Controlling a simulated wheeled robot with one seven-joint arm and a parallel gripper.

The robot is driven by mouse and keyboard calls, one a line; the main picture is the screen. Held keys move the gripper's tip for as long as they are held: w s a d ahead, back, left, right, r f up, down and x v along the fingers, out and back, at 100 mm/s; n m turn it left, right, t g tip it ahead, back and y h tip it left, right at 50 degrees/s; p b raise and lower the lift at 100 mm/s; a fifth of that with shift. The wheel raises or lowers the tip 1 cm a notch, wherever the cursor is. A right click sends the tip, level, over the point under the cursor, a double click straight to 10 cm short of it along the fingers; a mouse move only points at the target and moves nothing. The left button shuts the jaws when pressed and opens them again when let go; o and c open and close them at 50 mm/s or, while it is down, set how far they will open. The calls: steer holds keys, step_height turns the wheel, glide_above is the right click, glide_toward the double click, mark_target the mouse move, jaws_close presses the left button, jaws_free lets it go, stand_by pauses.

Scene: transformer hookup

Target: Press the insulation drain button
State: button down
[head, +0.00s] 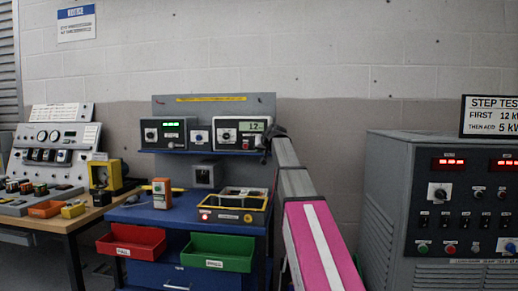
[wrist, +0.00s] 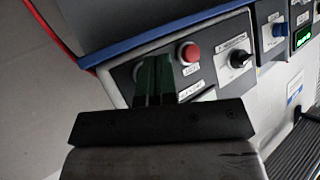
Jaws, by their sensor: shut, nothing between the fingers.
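The right-hand tester (head: 239,135) on the shelf has a lit display, a dark knob and small controls. In the wrist view its panel is seen turned over, with a red button (wrist: 188,53) and a black knob (wrist: 239,59). The button's label is too small to read. My gripper (wrist: 155,66) is shut and empty, its green fingertips in front of this panel just left of the red button. Part of another control shows behind the fingers. I cannot tell whether the tips touch the panel. In the head view my gripper (head: 268,139) is at the tester's right end.
A small box with a blue control (head: 199,136) and a tester with a green display (head: 165,132) stand to the left. Below are a blue bench (head: 150,213), a red bin (head: 131,240) and a green bin (head: 218,251). A grey cabinet (head: 390,190) stands at right.

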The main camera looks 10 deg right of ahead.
steer(key=shift+w, duration=0.15)
steer(key=shift+w+d, duration=0.15)
steer(key=shift+w, duration=0.15)
steer(key=shift+w+d, duration=0.1)
steer(key=shift+w, duration=0.3)
stand_by(0.7)
steer(key=shift+s, duration=0.15)
steer(key=shift+s+a, duration=0.25)
steer(key=shift+s, duration=0.45)
steer(key=s+a, duration=0.2)
steer(key=s, duration=0.3)
steer(key=shift+s, duration=0.35)
stand_by(0.6)
